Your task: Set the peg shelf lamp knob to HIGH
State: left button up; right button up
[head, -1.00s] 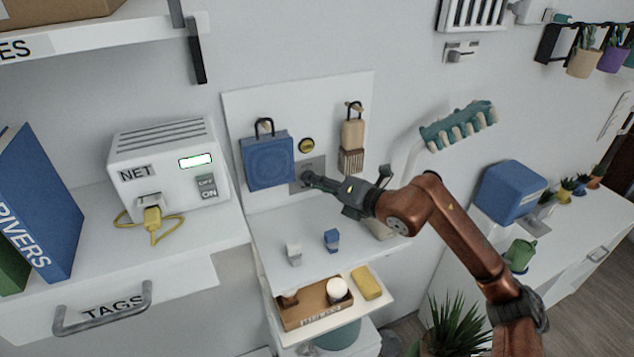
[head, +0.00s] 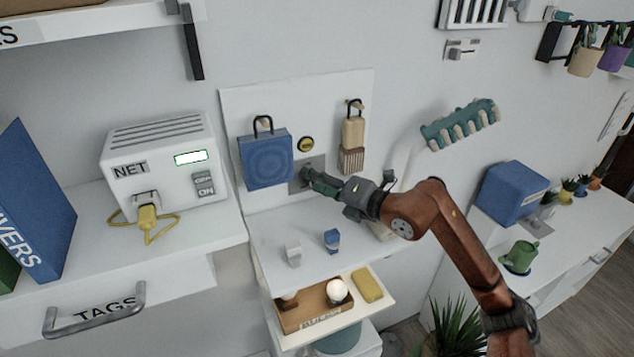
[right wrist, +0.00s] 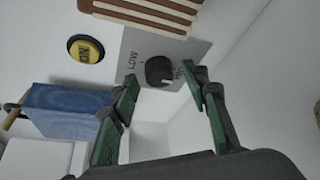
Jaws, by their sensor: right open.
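The black lamp knob (right wrist: 157,70) sits on a grey metal plate (right wrist: 148,42) on the white panel. In the right wrist view, "LOW" is printed at the plate's left; a label at its right is partly covered by a finger. A pale mark on the knob faces the lower right. My right gripper (right wrist: 161,80) is open, one green fingertip on each side of the knob; I cannot tell whether they touch it. In the head view, my right gripper (head: 312,178) reaches the plate (head: 316,163) and largely hides the knob. My left gripper is out of view.
A yellow round button (head: 306,144) is above the plate. A blue pouch (head: 266,160) hangs left and a tan brush (head: 352,135) hangs right. A grey block (head: 293,254) and a blue block (head: 332,240) stand on the shelf below. A white NET box (head: 160,165) stands further left.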

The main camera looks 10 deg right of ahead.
jog(key=shift+s, duration=0.1)
jog(key=v, duration=1.1)
jog(key=shift+s+d, duration=0.3)
jog(key=shift+r, duration=0.1)
